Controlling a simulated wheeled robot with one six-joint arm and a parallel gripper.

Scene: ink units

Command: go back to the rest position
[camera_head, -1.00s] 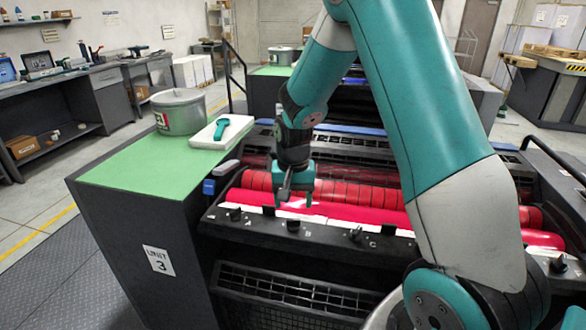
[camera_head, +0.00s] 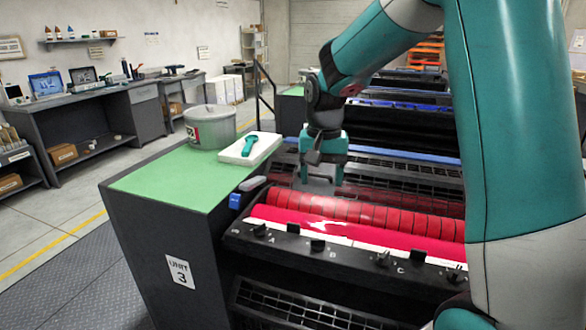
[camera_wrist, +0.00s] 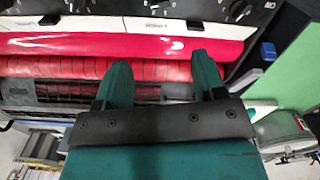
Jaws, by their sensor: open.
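My gripper (camera_head: 324,178) hangs from my teal arm above the back part of the ink unit, behind the red rollers (camera_head: 360,218). In the wrist view its two teal fingers (camera_wrist: 160,85) are spread apart with nothing between them. The ink unit has a black front rail (camera_head: 330,258) with knobs marked A, B and C. A cabinet with a green top (camera_head: 180,185) and a "UNIT 3" label (camera_head: 180,272) stands at its left end.
On the green top stand a grey lidded bucket (camera_head: 210,125) and a white tray (camera_head: 235,155) holding a teal-handled tool (camera_head: 250,144). A black handrail (camera_head: 258,95) rises behind. A workbench (camera_head: 90,100) lines the left wall. The floor at left is clear.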

